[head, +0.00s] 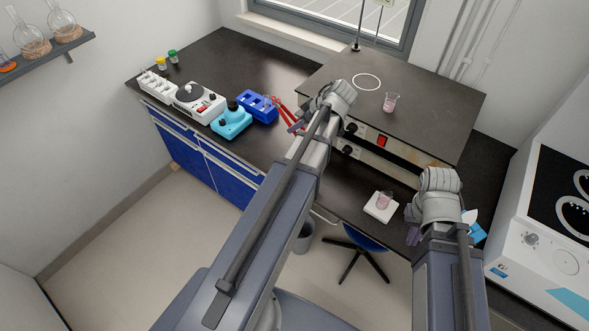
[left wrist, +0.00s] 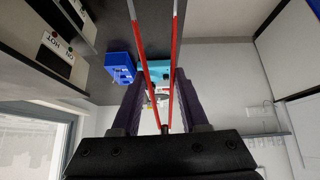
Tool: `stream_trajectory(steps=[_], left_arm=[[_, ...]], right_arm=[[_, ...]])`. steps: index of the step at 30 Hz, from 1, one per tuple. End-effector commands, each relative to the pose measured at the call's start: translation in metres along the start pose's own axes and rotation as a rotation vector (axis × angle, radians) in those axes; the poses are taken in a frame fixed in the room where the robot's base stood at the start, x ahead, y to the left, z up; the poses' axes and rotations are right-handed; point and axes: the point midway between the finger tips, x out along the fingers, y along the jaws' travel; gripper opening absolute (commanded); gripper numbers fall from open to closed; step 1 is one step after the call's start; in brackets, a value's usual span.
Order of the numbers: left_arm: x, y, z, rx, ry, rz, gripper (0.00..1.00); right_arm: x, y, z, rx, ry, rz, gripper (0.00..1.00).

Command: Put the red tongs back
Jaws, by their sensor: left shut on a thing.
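The red tongs (head: 280,110) show in the head view just right of the blue rack, above the black bench. In the left wrist view the red tongs (left wrist: 149,72) stretch away from my left gripper (left wrist: 158,90), their two long arms spread and pale at the tips. My left gripper (head: 296,128) is shut on the tongs near their joined end, between its dark purple fingers. My right gripper (head: 412,236) is over the right part of the bench near a white device; its jaws are mostly hidden by my arm.
A blue rack (head: 258,106), a teal device (head: 231,121) and a white device with a dark round top (head: 192,99) stand on the left bench. A raised dark platform (head: 425,100) carries a small beaker (head: 391,102). Another beaker (head: 384,200) stands on a white scale (head: 380,212).

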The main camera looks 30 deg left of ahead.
Motion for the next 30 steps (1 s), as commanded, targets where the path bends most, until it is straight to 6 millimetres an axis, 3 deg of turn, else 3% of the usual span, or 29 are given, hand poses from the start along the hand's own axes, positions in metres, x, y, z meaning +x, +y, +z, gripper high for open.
stream_trajectory(steps=[8, 18, 26, 30], left_arm=[[0.010, 0.000, 0.008, 0.000, 0.000, 0.000, 0.37], [0.049, -0.002, 0.037, 0.000, 0.000, 0.000, 0.37], [0.051, -0.002, 0.039, 0.000, 0.000, 0.000, 0.37], [0.062, -0.002, 0.047, 0.000, 0.000, 0.000, 0.37]], right_arm=[[0.013, -0.001, -0.001, 0.001, 0.000, 0.000, 0.00], [0.062, -0.006, -0.004, 0.001, 0.000, 0.000, 0.00], [0.064, -0.006, -0.004, 0.001, 0.000, 0.000, 0.00], [0.077, -0.007, -0.004, 0.001, 0.000, 0.000, 0.00]])
